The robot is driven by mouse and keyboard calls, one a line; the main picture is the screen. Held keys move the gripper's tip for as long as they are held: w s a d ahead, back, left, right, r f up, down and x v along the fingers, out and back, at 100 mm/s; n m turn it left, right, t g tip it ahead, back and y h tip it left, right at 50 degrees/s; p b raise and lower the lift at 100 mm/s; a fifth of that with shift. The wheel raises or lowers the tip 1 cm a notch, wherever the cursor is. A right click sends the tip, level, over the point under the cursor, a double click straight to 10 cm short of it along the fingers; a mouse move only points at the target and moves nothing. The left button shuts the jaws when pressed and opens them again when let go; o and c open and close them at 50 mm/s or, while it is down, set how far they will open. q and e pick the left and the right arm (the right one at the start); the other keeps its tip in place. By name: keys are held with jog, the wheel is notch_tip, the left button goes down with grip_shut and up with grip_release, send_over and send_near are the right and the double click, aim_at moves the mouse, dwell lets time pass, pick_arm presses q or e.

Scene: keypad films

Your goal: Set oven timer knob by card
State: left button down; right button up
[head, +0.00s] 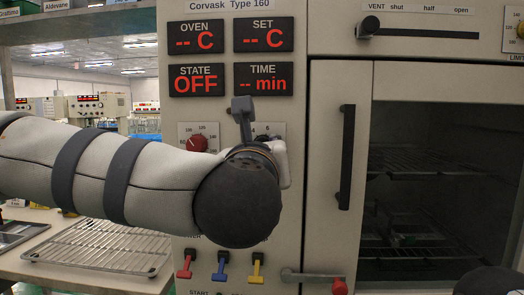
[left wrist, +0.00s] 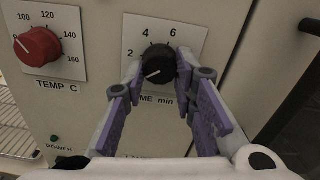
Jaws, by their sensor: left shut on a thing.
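The black timer knob (left wrist: 160,66) sits on a white TIME min dial plate (left wrist: 150,38) with 2, 4 and 6 printed around it. Its pale pointer mark faces down and left, below the 2. My left gripper (left wrist: 161,72) is shut on the knob, one purple-padded finger on each side. In the head view my left arm and wrist hide the knob, and only the dial plate's top edge (head: 268,129) shows. The oven display (head: 263,79) reads "-- min" for TIME, and STATE (head: 196,80) reads OFF. No card is recognisable. My right gripper is out of view.
A red temperature knob (left wrist: 37,46) is left of the timer dial. Red (head: 184,267), blue (head: 220,266) and yellow (head: 257,267) switches sit below my wrist. The oven door handle (head: 346,157) and a red-ended lever (head: 338,286) are to the right. A wire rack (head: 100,248) lies left.

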pick_arm(q)
jog(key=shift+r+n, duration=0.2)
jog(key=shift+n, duration=8.3)
jog(key=shift+r+n, duration=0.2)
jog(key=shift+n, duration=8.3)
jog(key=c, duration=1.3)
grip_release()
